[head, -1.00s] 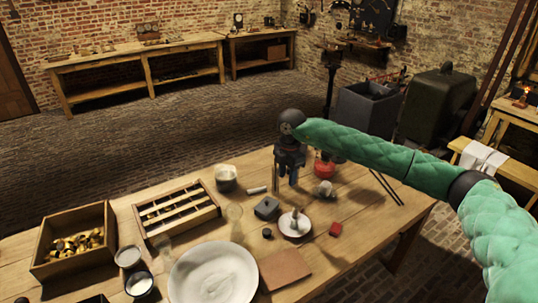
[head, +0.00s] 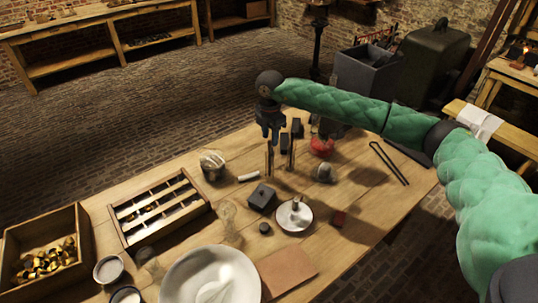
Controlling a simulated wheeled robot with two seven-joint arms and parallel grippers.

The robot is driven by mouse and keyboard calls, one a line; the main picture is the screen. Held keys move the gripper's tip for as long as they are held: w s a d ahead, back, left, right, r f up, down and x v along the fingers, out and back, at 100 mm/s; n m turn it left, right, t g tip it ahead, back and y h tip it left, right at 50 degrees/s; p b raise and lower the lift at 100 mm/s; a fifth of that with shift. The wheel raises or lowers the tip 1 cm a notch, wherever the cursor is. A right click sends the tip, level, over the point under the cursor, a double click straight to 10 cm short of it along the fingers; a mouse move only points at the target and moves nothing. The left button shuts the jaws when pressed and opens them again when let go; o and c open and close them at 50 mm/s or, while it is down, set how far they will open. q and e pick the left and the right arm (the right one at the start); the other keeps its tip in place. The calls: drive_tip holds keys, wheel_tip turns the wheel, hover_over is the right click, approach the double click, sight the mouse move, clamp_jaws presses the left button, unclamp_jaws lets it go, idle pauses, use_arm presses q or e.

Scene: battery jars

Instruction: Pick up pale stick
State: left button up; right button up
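My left gripper is not in view.
A jar (head: 212,166) stands left of the pale stick. A slotted wooden rack (head: 116,214), a box of brass parts (head: 84,238) and a large pale bowl (head: 171,290) lie further left and near. A saucer (head: 305,223) and tongs (head: 389,163) are to the right.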

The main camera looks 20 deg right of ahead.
sight(269, 140)
wheel_tip(269, 140, down, 3)
drive_tip(key=shift+w+a+r, duration=0.1)
drive_tip(key=shift+w+r, duration=0.05)
drive_tip(key=shift+f+b, duration=0.35)
drive_tip(key=shift+f, duration=0.2)
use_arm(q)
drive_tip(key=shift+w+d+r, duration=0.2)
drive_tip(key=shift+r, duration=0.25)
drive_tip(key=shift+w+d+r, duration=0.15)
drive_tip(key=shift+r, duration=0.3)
use_arm(e)
drive_tip(key=shift+c, duration=0.2)
clamp_jaws()
